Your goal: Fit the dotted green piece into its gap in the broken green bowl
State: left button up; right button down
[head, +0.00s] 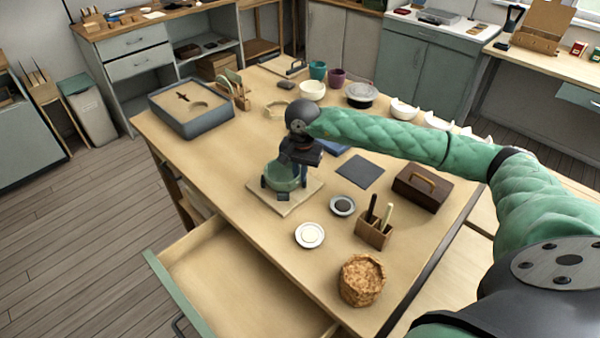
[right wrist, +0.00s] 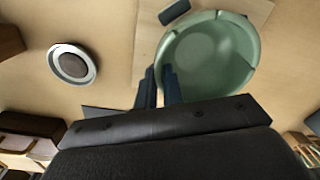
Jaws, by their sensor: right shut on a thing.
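The green bowl (head: 283,176) stands on a pale square board (head: 301,196) on the table; it also shows from above in the right wrist view (right wrist: 215,60). My right gripper (head: 298,164) is over the bowl's far right side. In the right wrist view its two dark fingers (right wrist: 161,78) point at the bowl's rim, lower left. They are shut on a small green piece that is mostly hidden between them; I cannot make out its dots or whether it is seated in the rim. My left gripper is not in view.
Dark small blocks (right wrist: 174,11) stand around the bowl. A white dish (head: 310,235), a saucer with a dark centre (head: 342,206), a tool holder (head: 373,233), a woven basket (head: 361,280) and a dark box (head: 422,189) are nearby. A drawer (head: 235,285) is open in front.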

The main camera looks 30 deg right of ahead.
dwell(0.7)
jog(key=c, duration=1)
grip_release()
jog(key=shift+o, duration=0.2)
jog(key=shift+r, duration=0.1)
jog(key=shift+r+p, duration=0.55)
jog(key=shift+r, duration=2.35)
